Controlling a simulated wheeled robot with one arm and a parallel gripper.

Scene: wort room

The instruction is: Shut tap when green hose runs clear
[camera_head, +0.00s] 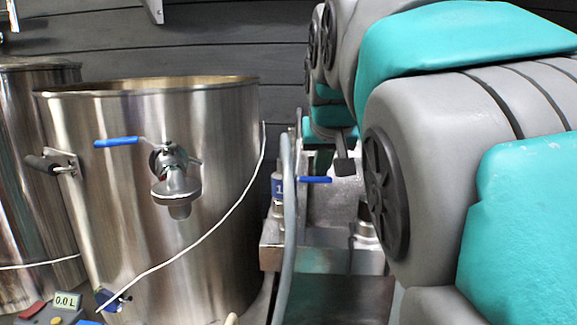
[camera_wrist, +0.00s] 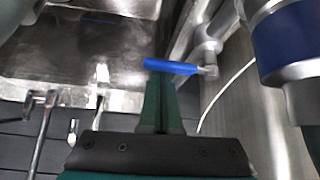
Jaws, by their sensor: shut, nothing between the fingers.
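A blue tap lever (camera_head: 315,180) sits beside a metal fitting with a blue band marked 1 (camera_head: 277,188), right of the large steel kettle. In the wrist view the lever (camera_wrist: 170,66) lies across the tips of my gripper (camera_wrist: 157,84). The dark green fingers are shut with nothing between them; whether they touch the lever I cannot tell. In the head view my arm hides most of the gripper. A second tap (camera_head: 177,185) on the kettle front has a blue lever (camera_head: 117,142) pointing left. A grey hose (camera_head: 286,220) hangs by the banded fitting. I cannot make out a green hose.
The steel kettle (camera_head: 150,240) has a side handle (camera_head: 45,164) and a thin white cable across its front. Another steel vessel (camera_head: 25,190) stands at far left. A small display (camera_head: 66,300) reads 0.0 L. A metal block (camera_head: 320,258) lies below my gripper.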

